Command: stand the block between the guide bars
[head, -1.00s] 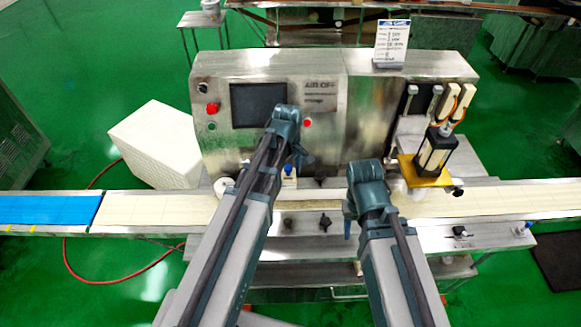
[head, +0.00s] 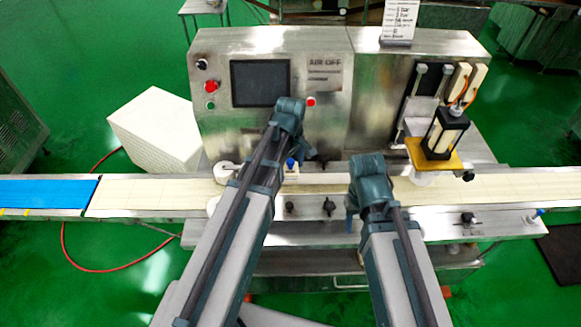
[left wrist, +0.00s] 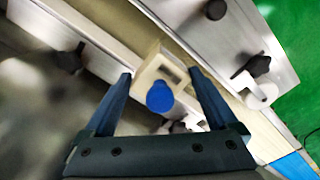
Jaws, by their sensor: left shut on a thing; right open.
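The block is cream with a blue knob on top. In the left wrist view the block (left wrist: 152,66) is between the fingers of my left gripper (left wrist: 160,76), which is shut on it. In the head view the blue knob (head: 291,163) shows beside my left gripper (head: 302,160), over the machine's belt; the block's base is mostly hidden. A pale guide bar with a rounded end (left wrist: 258,92) lies to the right of the block in the wrist view. I cannot tell whether the block touches the belt. My right gripper (head: 349,208) is open and empty near the belt's front edge.
The steel machine (head: 225,140) with its dark screen (head: 260,84) stands behind the belt (head: 145,192). A black and yellow nozzle unit (head: 440,140) is at the right. Black knobs (head: 328,205) stick up along the front edge. A white box (head: 155,130) is at the left.

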